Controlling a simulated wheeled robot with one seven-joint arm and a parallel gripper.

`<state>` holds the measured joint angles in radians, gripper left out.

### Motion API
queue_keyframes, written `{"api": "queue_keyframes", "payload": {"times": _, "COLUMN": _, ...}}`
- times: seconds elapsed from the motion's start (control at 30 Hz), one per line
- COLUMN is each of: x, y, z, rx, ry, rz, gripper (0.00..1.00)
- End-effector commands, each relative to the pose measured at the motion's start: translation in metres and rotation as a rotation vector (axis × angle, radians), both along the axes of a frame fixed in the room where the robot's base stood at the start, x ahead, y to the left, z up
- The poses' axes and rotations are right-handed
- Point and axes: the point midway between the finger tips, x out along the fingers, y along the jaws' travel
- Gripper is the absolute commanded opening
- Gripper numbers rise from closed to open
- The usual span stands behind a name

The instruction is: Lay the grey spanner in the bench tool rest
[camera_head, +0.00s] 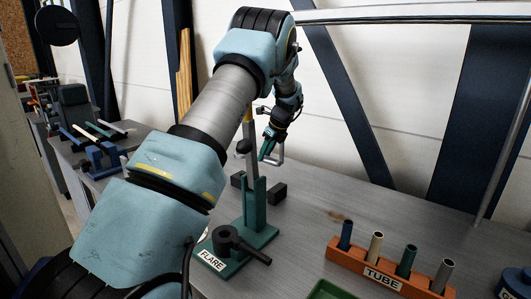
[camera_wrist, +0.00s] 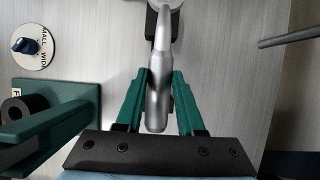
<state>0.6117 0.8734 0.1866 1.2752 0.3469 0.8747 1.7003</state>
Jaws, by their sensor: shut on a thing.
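My gripper (camera_wrist: 160,78) has green fingers shut on the handle of the grey spanner (camera_wrist: 157,100) in the wrist view. The spanner's far end points up the picture, over a black block (camera_wrist: 151,27) on the bench. In the head view my gripper (camera_head: 268,152) is above the bench, behind the green flare stand (camera_head: 256,212). Two black blocks, one left (camera_head: 238,180) and one right (camera_head: 278,192), sit on the bench below it; they may be the tool rest. I cannot tell whether the spanner touches them.
The flare stand also shows at left in the wrist view (camera_wrist: 60,120), near a round dial plate (camera_wrist: 32,46). An orange tube rack (camera_head: 375,272) holds several tubes at front right. Another work area (camera_head: 95,140) lies at left. The bench right of the blocks is clear.

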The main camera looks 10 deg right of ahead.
Motion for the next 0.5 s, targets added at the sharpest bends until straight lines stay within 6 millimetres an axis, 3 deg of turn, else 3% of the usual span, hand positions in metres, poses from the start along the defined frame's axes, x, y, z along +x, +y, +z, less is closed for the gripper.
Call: {"api": "queue_keyframes", "payload": {"times": 0.5, "x": 0.000, "y": 0.000, "z": -0.050, "rx": 0.000, "ry": 0.001, "rz": 0.000, "gripper": 0.00}}
